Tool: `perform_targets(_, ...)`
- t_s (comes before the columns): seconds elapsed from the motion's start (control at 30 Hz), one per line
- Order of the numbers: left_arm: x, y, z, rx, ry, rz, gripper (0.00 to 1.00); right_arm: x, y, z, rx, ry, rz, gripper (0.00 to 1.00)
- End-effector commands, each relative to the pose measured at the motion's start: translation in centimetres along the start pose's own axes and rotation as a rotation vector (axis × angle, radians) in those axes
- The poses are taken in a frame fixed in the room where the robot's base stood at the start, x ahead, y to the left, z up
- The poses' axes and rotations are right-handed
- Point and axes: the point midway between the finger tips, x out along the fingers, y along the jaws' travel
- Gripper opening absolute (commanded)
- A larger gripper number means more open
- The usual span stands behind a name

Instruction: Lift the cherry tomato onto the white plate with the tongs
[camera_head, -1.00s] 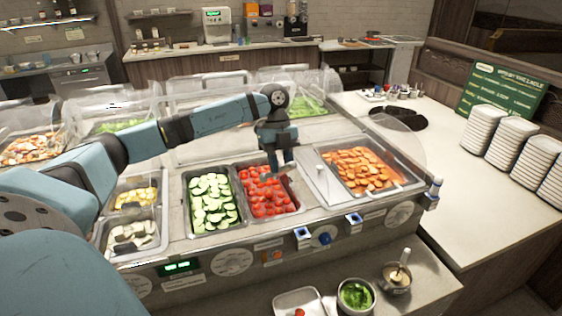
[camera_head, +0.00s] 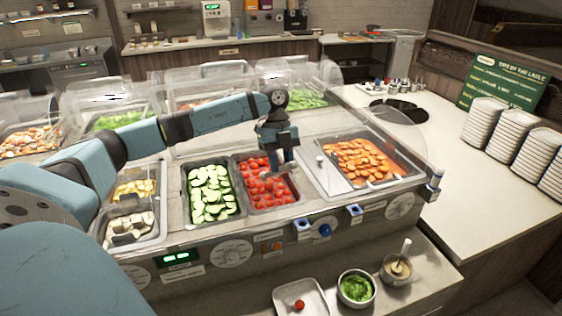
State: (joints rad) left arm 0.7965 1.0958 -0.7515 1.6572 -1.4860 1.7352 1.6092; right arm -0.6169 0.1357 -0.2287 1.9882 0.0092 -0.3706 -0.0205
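A white plate (camera_head: 289,291) lies on the low front shelf at the bottom of the view. A small red cherry tomato (camera_head: 299,305) rests on it. A bin of red tomatoes (camera_head: 262,190) is set in the counter. My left gripper (camera_head: 278,162) points down over the back of this bin. A small pale grey piece shows at its fingertips. It may be part of the tongs, but I cannot make out their shape. Whether the fingers are open or shut is too small to tell. My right gripper is not in view.
Bins of cucumber slices (camera_head: 210,193) and orange slices (camera_head: 362,161) flank the tomatoes. A clear guard (camera_head: 396,140) curves at the right end. A green-filled bowl (camera_head: 355,288) and a sauce cup (camera_head: 397,268) stand right of the plate. Plate stacks (camera_head: 484,124) stand far right.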

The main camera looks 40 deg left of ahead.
Motion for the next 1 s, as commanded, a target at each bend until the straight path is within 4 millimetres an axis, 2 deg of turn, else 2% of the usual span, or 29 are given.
perform_targets(0.57, 0.1, 0.0, 0.1, 0.0, 0.0, 0.0, 0.26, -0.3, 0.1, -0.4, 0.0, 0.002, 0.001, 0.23)
perform_targets(1.0, 1.6, -0.1, 0.7, 0.0, 0.0, 0.001, 0.26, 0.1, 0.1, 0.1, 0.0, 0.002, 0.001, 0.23)
